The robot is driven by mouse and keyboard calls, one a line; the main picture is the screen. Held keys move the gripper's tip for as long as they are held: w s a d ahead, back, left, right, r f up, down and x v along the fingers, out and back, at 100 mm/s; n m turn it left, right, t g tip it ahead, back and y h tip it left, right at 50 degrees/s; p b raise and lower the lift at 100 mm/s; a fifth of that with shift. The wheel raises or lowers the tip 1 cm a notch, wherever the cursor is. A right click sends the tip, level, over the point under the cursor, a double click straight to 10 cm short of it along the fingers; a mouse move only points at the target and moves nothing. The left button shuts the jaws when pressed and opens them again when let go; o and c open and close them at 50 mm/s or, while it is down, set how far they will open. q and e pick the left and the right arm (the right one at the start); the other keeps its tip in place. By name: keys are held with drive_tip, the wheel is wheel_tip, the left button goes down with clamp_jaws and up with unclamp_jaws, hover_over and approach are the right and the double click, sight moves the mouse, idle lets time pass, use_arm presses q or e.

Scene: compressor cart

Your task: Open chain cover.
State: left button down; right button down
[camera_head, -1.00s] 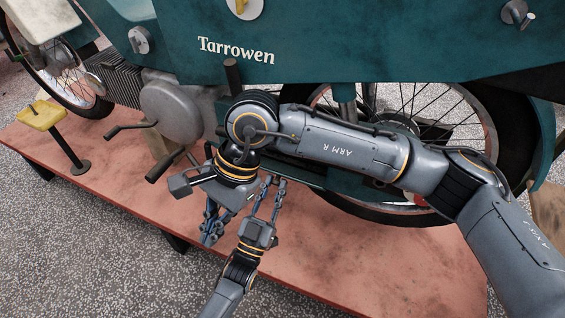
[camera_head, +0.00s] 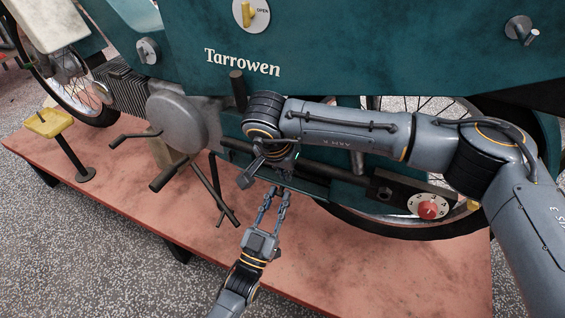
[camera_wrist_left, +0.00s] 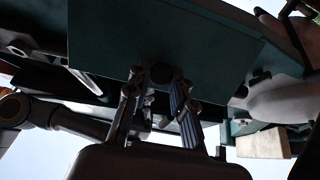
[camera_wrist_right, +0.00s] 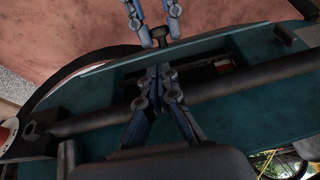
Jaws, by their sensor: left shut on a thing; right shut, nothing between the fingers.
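The chain cover (camera_head: 315,187) is a long teal casing low on the motorcycle, between the engine and the rear wheel. In the right wrist view a teal flap (camera_wrist_right: 225,42) stands out from the casing (camera_wrist_right: 235,110), with a dark opening between them. My left gripper (camera_head: 275,197) is shut on a dark knob (camera_wrist_left: 162,73) on the teal panel (camera_wrist_left: 165,30); it also shows in the right wrist view (camera_wrist_right: 154,18). My right gripper (camera_wrist_right: 159,74) is shut and empty, its tips over the dark opening near a dark bar.
A kickstand (camera_head: 218,195) and pedals (camera_head: 165,178) stand left of my grippers. A red dial (camera_head: 428,209) on a white disc is at the right. A yellow lever (camera_head: 246,14) sits above. The red platform (camera_head: 330,255) is clear in front.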

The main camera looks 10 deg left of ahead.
use_arm(q)
drive_tip(key=shift+f, duration=0.3)
use_arm(e)
drive_tip(key=shift+x, duration=0.95)
drive_tip(key=shift+s, duration=0.1)
use_arm(q)
drive_tip(key=shift+r, duration=0.1)
use_arm(e)
drive_tip(key=shift+s+a+f, duration=0.3)
drive_tip(key=shift+s+f, duration=0.2)
drive_tip(key=shift+s, duration=0.15)
use_arm(q)
drive_tip(key=c, duration=1.2)
unclamp_jaws()
drive_tip(key=shift+w+r, duration=0.1)
drive_tip(key=shift+r, duration=0.1)
